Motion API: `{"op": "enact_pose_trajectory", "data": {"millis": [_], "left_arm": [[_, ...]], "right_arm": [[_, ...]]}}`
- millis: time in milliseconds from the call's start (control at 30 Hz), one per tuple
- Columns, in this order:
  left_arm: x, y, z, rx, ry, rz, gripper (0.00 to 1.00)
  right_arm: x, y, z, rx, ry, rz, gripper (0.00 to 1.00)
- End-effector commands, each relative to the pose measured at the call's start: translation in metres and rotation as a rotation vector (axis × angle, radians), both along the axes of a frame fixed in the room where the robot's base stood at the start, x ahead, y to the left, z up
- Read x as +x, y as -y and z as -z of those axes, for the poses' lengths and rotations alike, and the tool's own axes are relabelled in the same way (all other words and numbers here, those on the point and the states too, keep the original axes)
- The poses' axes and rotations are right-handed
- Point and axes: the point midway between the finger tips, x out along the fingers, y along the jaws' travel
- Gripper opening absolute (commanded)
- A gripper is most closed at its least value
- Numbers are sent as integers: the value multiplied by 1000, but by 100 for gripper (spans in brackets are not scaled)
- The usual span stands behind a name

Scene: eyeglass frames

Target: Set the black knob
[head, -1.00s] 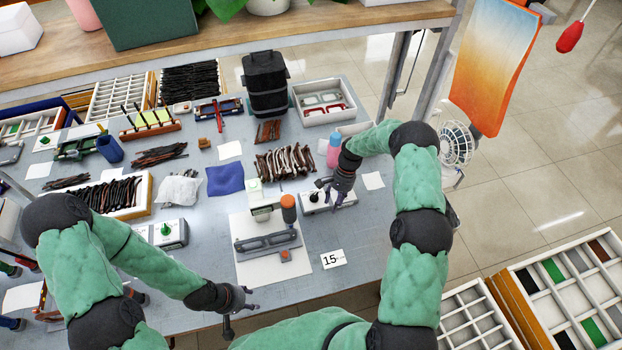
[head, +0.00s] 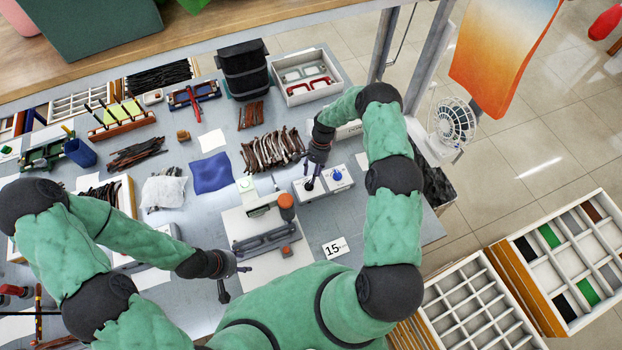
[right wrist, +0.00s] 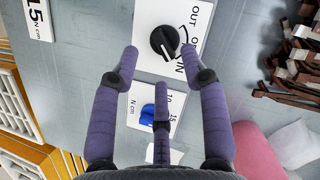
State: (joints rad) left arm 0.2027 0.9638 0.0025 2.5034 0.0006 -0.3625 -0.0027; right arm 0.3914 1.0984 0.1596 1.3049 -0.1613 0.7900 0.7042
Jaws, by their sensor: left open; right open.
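The black knob (right wrist: 162,42) sits on a white plate marked OUT and IN in the right wrist view. A white line shows on its lower right side, and I cannot tell exactly which mark it points to. In the head view the black knob (head: 309,185) is just below my right gripper (head: 314,174). In the right wrist view my right gripper (right wrist: 160,56) is open, with fingertips spread at the plate's near side; none clearly touches the knob. My left gripper (head: 238,270) is open and empty at the table's front, left of the grey bar fixture (head: 262,243).
A blue knob (head: 337,175) with an N cm scale is beside the black knob. An orange-topped post (head: 286,202) stands left of the knobs. Brown strips (head: 270,150) and a pink object (right wrist: 248,150) are close by.

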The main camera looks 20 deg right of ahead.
Motion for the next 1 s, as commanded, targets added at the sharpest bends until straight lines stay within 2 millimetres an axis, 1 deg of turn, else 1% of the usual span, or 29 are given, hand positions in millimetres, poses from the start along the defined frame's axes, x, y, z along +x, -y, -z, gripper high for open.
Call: {"op": "enact_pose_trajectory", "data": {"millis": [33, 100, 200, 300, 433, 667, 700, 767, 800, 833, 1000], "left_arm": [[0, 0, -2, 0, 0, 0, 45], [0, 0, -3, 0, 0, 0, 45], [0, 0, -4, 0, 0, 0, 45], [0, 0, -5, 0, 0, 0, 45], [0, 0, -5, 0, 0, 0, 45], [0, 0, -5, 0, 0, 0, 45], [0, 0, -5, 0, 0, 0, 45], [0, 0, -5, 0, 0, 0, 45], [0, 0, -5, 0, 0, 0, 45], [0, 0, -5, 0, 0, 0, 45], [0, 0, -5, 0, 0, 0, 45]], "right_arm": [[-2, -3, 8, 1, -1, 0, 45], [-5, -6, 17, 2, -1, 0, 45], [-7, -9, 27, 0, 0, 1, 45], [-8, -11, 33, 0, 0, 1, 45], [-9, -12, 37, 0, 0, 1, 45], [-9, -12, 37, 0, 1, 1, 45], [-9, -12, 37, 0, 1, 1, 34], [-9, -12, 37, 0, 1, 1, 17], [-9, -12, 37, 0, 1, 1, 6], [-9, -12, 37, 0, 0, 1, 0], [-10, -13, 37, 2, -1, 0, 0]]}}
